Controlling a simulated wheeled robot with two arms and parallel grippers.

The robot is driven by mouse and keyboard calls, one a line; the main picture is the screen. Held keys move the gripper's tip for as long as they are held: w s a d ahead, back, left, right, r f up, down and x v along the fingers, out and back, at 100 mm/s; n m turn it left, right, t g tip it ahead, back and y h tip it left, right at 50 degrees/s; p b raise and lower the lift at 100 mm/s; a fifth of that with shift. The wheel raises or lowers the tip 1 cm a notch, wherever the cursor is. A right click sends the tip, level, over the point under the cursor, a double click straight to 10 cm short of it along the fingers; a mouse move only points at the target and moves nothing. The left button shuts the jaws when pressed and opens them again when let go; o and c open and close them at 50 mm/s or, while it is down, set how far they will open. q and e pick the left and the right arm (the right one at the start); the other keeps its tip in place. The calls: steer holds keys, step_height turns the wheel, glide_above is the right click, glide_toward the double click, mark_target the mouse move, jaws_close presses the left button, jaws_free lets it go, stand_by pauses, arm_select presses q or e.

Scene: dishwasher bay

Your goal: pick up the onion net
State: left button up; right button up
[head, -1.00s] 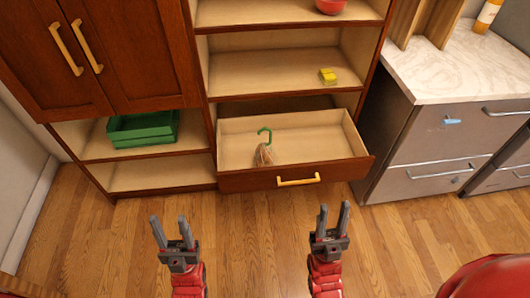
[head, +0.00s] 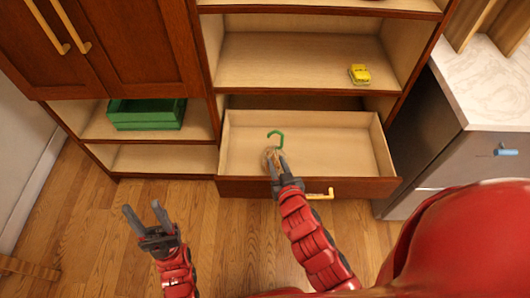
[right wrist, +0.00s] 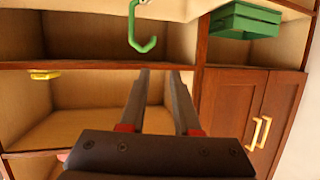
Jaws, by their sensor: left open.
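The onion net (head: 269,155), a small brownish bundle with a green hook (head: 276,136), is at the front left of the open drawer (head: 345,150). My right gripper (head: 276,164) reaches over the drawer front, its fingers at the net and partly covering it. In the right wrist view the fingers (right wrist: 160,75) stand apart, with a gap between them. The green hook (right wrist: 141,42) shows above their tips there, but the net's body does not. I cannot tell whether the fingers touch the net. My left gripper (head: 146,210) is open and empty above the floor.
The drawer's yellow handle (head: 320,194) is right beside my right gripper. A green crate (head: 146,115) sits on the left shelf, and a yellow item (head: 359,74) on the shelf above the drawer. A marble-topped grey counter (head: 490,85) stands at the right.

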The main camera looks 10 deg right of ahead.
steer(key=b, duration=0.2)
glide_toward(269, 136)
steer(key=shift+g+h, duration=0.3)
steer(key=shift+g, duration=0.1)
steer(key=x, duration=0.3)
steer(key=p+x, duration=0.1)
steer(key=x, duration=0.7)
steer(key=shift+a+f, duration=0.15)
steer(key=shift+a, duration=0.1)
steer(key=shift+c, duration=0.2)
jaws_close()
stand_by(0.6)
